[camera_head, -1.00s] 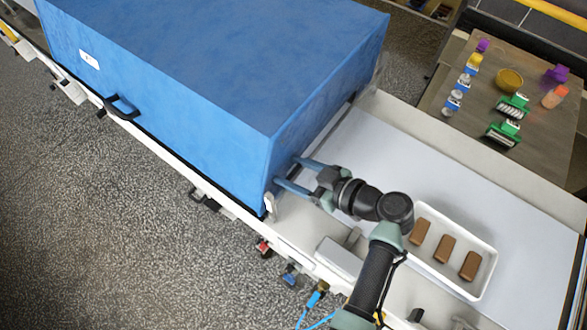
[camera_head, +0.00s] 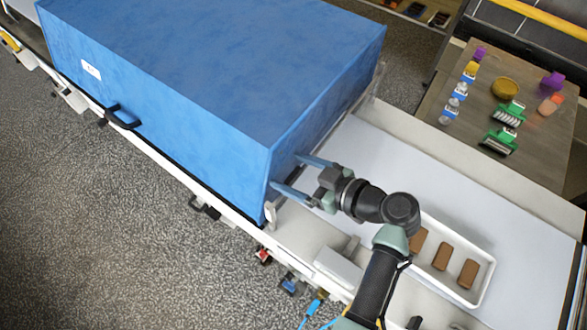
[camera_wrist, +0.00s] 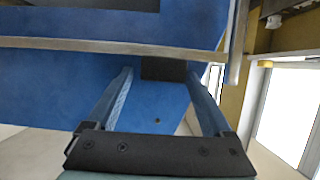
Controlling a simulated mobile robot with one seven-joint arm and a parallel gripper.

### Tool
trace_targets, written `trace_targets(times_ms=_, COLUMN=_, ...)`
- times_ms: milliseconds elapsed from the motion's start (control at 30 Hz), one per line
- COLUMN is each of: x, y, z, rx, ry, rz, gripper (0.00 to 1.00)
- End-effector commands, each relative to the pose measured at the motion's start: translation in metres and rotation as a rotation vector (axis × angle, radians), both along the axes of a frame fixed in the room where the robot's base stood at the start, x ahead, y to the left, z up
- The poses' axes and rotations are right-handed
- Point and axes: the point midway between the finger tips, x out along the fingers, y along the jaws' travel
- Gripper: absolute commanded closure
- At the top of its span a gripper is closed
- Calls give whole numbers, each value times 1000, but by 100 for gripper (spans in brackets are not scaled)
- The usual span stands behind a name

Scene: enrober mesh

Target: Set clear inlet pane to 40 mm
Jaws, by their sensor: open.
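The blue hood (camera_head: 200,100) stands over the belt, and its inlet end faces my gripper (camera_head: 286,171). My gripper is open, with its two blue fingers reaching to this end face. In the wrist view my gripper (camera_wrist: 160,72) has a dark block (camera_wrist: 163,68) between its fingertips, with gaps at both sides; contact cannot be told. A grey horizontal bar (camera_wrist: 100,46) crosses above the fingers. A grey upright (camera_wrist: 237,45) stands to the right. The clear pane's outline cannot be made out for sure against the blue, and no height scale is readable.
A white tray (camera_head: 484,289) with brown bars (camera_head: 441,256) lies on the pale belt (camera_head: 450,180) beside my arm. A side table (camera_head: 545,150) at the back right holds several small coloured things. A black handle (camera_head: 123,118) sits on the hood's long side.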

Motion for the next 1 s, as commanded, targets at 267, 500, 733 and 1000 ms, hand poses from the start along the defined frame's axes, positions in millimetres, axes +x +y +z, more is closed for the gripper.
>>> trace_targets(times_ms=267, x=-3, y=3, z=-4, rx=0, ry=9, rz=10, gripper=7)
trace_targets(times_ms=500, x=-3, y=3, z=-6, rx=0, ry=11, rz=10, gripper=7)
trace_targets(times_ms=733, x=-3, y=3, z=-34, rx=2, ry=11, rz=9, gripper=7)
trace_targets(times_ms=1000, x=-26, y=-35, z=-24, rx=-2, ry=2, rz=2, gripper=7)
